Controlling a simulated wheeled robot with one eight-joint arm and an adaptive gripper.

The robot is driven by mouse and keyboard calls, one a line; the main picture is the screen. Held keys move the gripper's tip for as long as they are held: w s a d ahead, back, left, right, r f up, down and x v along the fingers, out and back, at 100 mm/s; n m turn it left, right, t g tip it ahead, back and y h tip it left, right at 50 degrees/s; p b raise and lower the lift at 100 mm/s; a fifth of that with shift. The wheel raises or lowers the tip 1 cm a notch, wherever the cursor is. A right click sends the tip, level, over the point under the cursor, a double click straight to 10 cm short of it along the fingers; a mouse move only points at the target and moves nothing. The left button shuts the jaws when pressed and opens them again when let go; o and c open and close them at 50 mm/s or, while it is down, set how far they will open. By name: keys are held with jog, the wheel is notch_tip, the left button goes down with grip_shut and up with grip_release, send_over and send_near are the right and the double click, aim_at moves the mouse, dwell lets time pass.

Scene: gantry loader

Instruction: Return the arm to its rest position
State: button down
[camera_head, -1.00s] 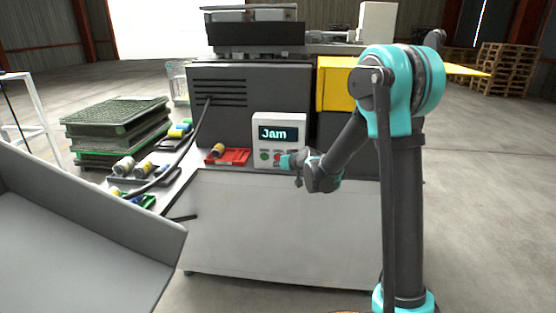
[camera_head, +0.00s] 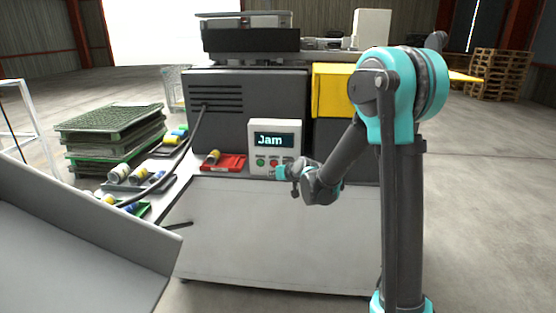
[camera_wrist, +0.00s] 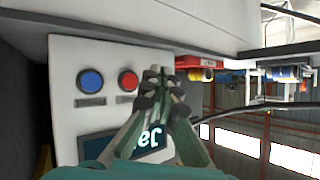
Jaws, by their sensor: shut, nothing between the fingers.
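My gripper (camera_head: 281,173) is shut and empty, just in front of the lower part of the white control box (camera_head: 298,128). The box display (camera_head: 273,140) reads "Jam". A green button and a red button show below the display in the head view. In the wrist view, which is upside down, my gripper (camera_wrist: 158,78) is shut, its fingers covering part of the panel and display. A blue button (camera_wrist: 90,81) and a red button (camera_wrist: 129,80) show beside them. Contact with the panel cannot be told. My arm is bent, with its forearm reaching left toward the box.
The dark machine (camera_head: 247,105) with a yellow block (camera_head: 332,90) stands behind the box. A red tray (camera_head: 232,163) lies left of the box, close by. Green crates (camera_head: 110,135) are stacked farther left. A grey bin wall (camera_head: 80,245) fills the front left. Open floor lies right.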

jog(key=s+d+f+m+g+h, duration=0.1)
jog(key=s+d+f+g+h, duration=0.1)
jog(key=s+d, duration=0.7)
jog(key=s+d+f+m+g+h, duration=0.1)
jog(key=s+d+f, duration=0.3)
jog(key=s+d, duration=0.6)
jog(key=s+d+f+m+g+h, duration=0.2)
jog(key=s+d, duration=0.7)
jog(key=s, duration=0.7)
jog(key=shift+s+d+f+g+h, duration=0.15)
jog(key=shift+s+f+g+h, duration=0.25)
jog(key=shift+h, duration=0.7)
jog(key=c, duration=2.3)
grip_release()
jog(key=shift+f, duration=0.1)
